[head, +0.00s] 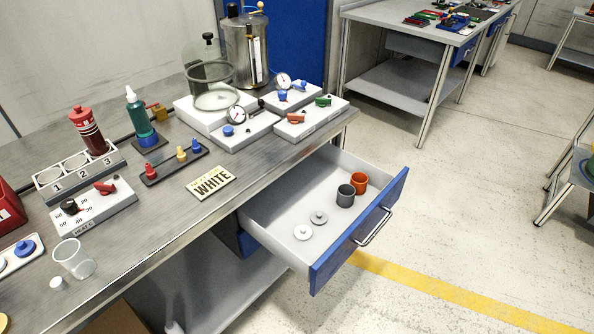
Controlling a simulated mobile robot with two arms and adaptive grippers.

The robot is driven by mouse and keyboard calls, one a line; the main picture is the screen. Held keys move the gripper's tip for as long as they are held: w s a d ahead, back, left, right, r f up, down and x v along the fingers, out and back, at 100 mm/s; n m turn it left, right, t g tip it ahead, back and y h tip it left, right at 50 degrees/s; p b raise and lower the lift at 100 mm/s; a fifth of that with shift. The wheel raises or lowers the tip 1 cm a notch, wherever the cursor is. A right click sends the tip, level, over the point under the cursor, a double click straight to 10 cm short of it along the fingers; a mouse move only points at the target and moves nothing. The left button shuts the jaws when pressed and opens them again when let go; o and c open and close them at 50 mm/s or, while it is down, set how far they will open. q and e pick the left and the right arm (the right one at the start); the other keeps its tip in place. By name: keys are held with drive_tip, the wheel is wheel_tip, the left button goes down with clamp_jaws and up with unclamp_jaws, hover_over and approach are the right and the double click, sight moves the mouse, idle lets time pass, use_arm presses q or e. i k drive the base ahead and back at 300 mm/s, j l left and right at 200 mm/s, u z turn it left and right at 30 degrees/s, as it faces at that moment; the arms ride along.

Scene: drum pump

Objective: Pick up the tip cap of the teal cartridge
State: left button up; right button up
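The teal cartridge (137,114) stands upright on a small dark stand with a blue ring (146,139), towards the back of the steel bench at left. A white tip cap (130,92) sits on its upper end. Neither of my grippers shows in the head view, so nothing is seen touching the cap or the cartridge.
A numbered rack (77,170) holding a dark red cartridge (88,132) stands left of the teal one. A strip with three coloured pegs (175,164) lies in front. A clear cup (74,259) stands near the front edge. A drawer (285,205) is open below the bench.

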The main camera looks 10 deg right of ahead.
sight(58, 283)
drive_tip(key=u, duration=0.4)
drive_tip(key=j+u, duration=0.15)
drive_tip(key=u, duration=0.3)
drive_tip(key=j+u, duration=0.1)
drive_tip(key=u, duration=0.3)
drive_tip(key=k+j, duration=0.05)
